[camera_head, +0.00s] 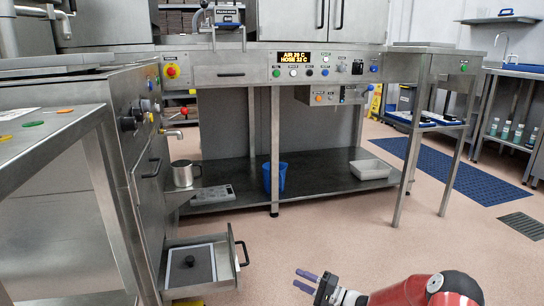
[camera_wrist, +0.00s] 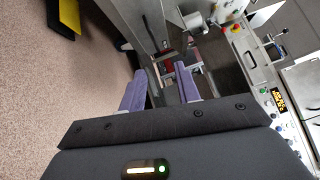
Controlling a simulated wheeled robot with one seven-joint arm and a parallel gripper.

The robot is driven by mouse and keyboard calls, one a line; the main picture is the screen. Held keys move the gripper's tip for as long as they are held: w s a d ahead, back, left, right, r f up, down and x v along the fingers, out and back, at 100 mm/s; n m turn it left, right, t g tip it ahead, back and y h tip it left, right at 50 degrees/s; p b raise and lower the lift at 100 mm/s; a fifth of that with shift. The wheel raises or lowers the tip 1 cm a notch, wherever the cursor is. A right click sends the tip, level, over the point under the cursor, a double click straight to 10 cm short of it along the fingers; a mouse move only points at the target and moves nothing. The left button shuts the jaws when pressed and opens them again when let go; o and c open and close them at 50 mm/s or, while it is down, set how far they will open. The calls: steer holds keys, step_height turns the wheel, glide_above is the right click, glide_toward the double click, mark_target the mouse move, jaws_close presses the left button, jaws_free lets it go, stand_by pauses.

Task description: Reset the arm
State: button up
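My gripper (camera_head: 299,279) shows at the bottom of the head view, at the end of my red arm, low over the floor. Its two purple fingers point left and stand apart with nothing between them. In the wrist view the fingers of my gripper (camera_wrist: 160,78) are also spread, and the space between them is empty. Most of my arm is outside the head view.
An open drawer (camera_head: 240,268) holding a framed plate juts out left of my gripper. A steel bench (camera_head: 330,192) with a blue container (camera_head: 275,178) and white tray (camera_head: 371,169) stands behind.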

steer(key=s+a+r+n+g+h+p, duration=0.25)
steer(key=s+r+n+g, duration=0.2)
steer(key=s+r, duration=0.45)
steer(key=s+a+r+n+g+h+p, duration=0.25)
steer(key=s+a+r+g+h, duration=0.2)
steer(key=s+r, duration=0.4)
steer(key=s+d+r+t+h+p, duration=0.2)
steer(key=s+d+r+h, duration=0.3)
steer(key=s+r, duration=0.4)
steer(key=s+d+r+t+h+p, duration=0.3)
steer(key=s+d+r, duration=0.4)
steer(key=s+r, duration=0.3)
steer(key=shift+s+r+h, duration=0.25)
steer(key=shift+s+h, duration=0.65)
steer(key=shift+s, duration=0.1)
